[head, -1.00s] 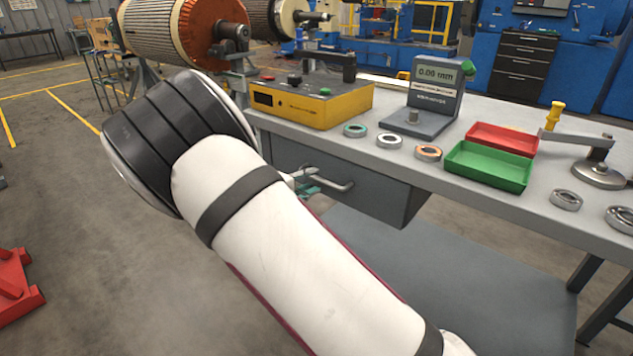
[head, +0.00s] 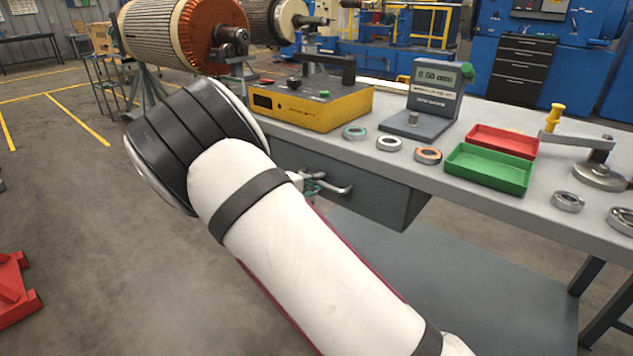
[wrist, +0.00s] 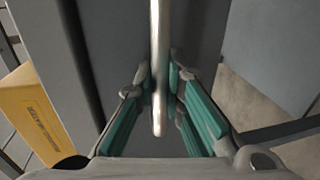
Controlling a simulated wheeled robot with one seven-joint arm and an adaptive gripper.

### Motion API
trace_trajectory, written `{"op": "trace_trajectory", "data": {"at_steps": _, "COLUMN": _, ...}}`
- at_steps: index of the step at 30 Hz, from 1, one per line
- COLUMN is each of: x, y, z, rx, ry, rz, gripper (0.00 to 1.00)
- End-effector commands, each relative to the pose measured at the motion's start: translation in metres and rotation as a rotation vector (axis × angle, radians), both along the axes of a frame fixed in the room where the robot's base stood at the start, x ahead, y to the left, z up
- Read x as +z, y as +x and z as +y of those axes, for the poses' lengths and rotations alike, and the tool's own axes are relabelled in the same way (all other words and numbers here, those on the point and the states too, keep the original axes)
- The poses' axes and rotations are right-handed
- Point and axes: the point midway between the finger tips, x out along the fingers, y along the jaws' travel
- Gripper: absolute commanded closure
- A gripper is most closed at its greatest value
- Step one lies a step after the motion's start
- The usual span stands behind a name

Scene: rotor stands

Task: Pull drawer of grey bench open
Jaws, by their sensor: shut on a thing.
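The grey bench (head: 480,208) has a dark grey drawer (head: 375,199) under its top. The drawer carries a pale metal bar handle (head: 338,190), which also runs down the middle of the wrist view (wrist: 159,40). My gripper (wrist: 160,78) has its teal-padded fingers on both sides of the bar, shut on it. In the head view, only a bit of my gripper (head: 312,185) shows at the handle's left end; my white arm hides the rest and the drawer's left part. I cannot tell any clear gap between drawer and bench.
On the bench top stand a yellow box (head: 315,105), a gauge (head: 432,100), a green tray (head: 490,168), a red tray (head: 503,140) and several bearing rings. A lower grey shelf (head: 440,285) lies below the drawer. The floor at left is mostly clear.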

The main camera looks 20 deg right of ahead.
Motion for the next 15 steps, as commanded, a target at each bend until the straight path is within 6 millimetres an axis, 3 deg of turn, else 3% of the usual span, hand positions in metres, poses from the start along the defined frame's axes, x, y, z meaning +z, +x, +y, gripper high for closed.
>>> {"op": "trace_trajectory", "data": {"at_steps": 8, "x": 0.0, "y": -0.013, "z": 0.02, "rx": 0.004, "ry": 0.001, "rz": 0.002, "gripper": 1.0}}
{"op": "trace_trajectory", "data": {"at_steps": 15, "x": 0.0, "y": -0.052, "z": 0.074, "rx": 0.007, "ry": 0.002, "rz": 0.002, "gripper": 1.0}}
